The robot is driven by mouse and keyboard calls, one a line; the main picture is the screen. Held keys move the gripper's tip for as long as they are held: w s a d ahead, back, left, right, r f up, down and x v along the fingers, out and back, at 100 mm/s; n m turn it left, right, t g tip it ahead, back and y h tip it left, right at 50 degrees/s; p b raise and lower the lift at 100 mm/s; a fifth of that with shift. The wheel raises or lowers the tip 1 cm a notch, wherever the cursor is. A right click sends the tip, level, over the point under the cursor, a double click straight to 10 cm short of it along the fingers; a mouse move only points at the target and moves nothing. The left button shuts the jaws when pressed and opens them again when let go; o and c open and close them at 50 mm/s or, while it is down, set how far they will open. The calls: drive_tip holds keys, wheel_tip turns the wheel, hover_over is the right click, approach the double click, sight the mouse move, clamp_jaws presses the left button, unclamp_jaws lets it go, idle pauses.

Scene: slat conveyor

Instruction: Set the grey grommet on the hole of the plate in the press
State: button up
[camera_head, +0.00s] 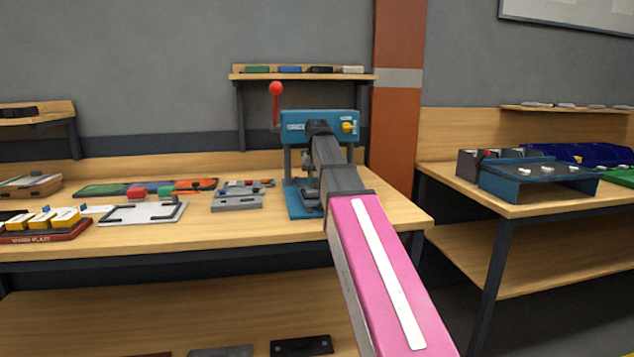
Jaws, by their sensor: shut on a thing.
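The blue press (294,125) stands on the wooden bench, with a red ball-topped lever (276,90) at its upper left. My arm reaches into its front and covers much of it. My gripper (309,188) is small and partly hidden behind my arm, low in the press opening just above the blue base (303,210). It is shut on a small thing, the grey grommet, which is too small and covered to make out. The plate in the press and its hole are hidden, so I cannot tell whether the grommet touches the plate.
Left of the press lie a grey fixture block (237,202), a white plate with black brackets (143,213) and a red tray with yellow blocks (45,232). A shelf (303,76) is behind. A second bench (520,207) stands right across a gap.

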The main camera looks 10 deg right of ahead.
drive_tip(key=shift+f, duration=0.1)
idle(0.3)
drive_tip(key=o, duration=1)
drive_tip(key=shift+c, duration=0.2)
